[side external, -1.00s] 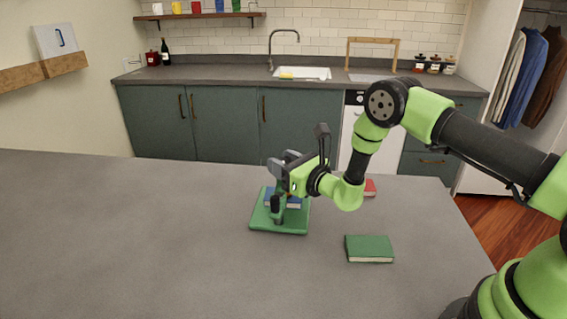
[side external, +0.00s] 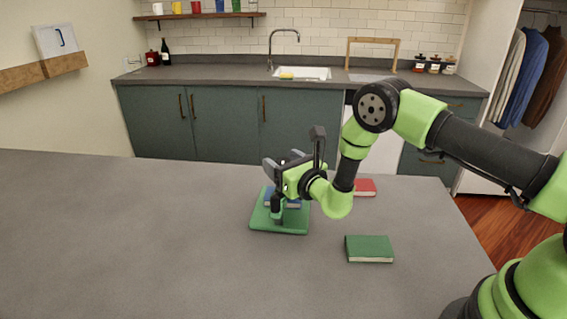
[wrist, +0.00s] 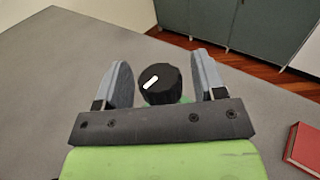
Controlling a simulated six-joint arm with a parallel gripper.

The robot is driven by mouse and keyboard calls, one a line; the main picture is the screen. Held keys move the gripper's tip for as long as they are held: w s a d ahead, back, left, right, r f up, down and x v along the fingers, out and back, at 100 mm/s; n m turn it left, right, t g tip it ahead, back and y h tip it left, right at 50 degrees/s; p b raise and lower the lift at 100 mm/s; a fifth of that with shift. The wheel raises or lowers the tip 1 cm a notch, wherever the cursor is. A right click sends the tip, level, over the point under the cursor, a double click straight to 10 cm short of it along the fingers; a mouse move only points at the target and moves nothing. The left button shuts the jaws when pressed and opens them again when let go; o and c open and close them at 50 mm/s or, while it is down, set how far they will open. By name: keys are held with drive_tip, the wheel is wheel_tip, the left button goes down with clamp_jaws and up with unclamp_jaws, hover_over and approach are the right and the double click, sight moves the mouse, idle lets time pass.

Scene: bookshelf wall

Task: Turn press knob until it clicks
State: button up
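The press knob (wrist: 160,84) is black and round with a white mark line that slants up to the right in the wrist view. It lies between the two grey fingers of my gripper (wrist: 162,80), with a visible gap on each side. The fingers are apart and hold nothing. In the side view my gripper (side external: 276,172) is over the green press (side external: 262,222), which stands on the counter. A blue book (side external: 293,204) lies on the press base. My gripper hides much of the press's upper part there, so the knob cannot be made out clearly.
A green book (side external: 369,248) lies on the counter (side external: 130,235) to the right of the press. A red book (side external: 365,187) lies farther back, close to my arm, and also shows at the right edge of the wrist view (wrist: 304,147). The counter's left side is clear.

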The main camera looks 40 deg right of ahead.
drive_tip(key=shift+s, duration=0.1)
drive_tip(key=s, duration=0.9)
drive_tip(key=shift+s+a, duration=0.2)
drive_tip(key=shift+s, duration=0.15)
drive_tip(key=w+d+n+g+y, duration=0.1)
drive_tip(key=d+n+g+y, duration=0.1)
drive_tip(key=d+n+y, duration=0.55)
drive_tip(key=shift+m+y, duration=0.75)
drive_tip(key=shift+y, duration=0.1)
drive_tip(key=x, duration=0.3)
drive_tip(key=a+x, duration=0.1)
drive_tip(key=x, duration=0.3)
drive_tip(key=s+a+x, duration=0.1)
drive_tip(key=x, duration=0.3)
drive_tip(key=shift+w, duration=0.1)
drive_tip(key=shift+a, duration=0.1)
drive_tip(key=c, duration=0.9)
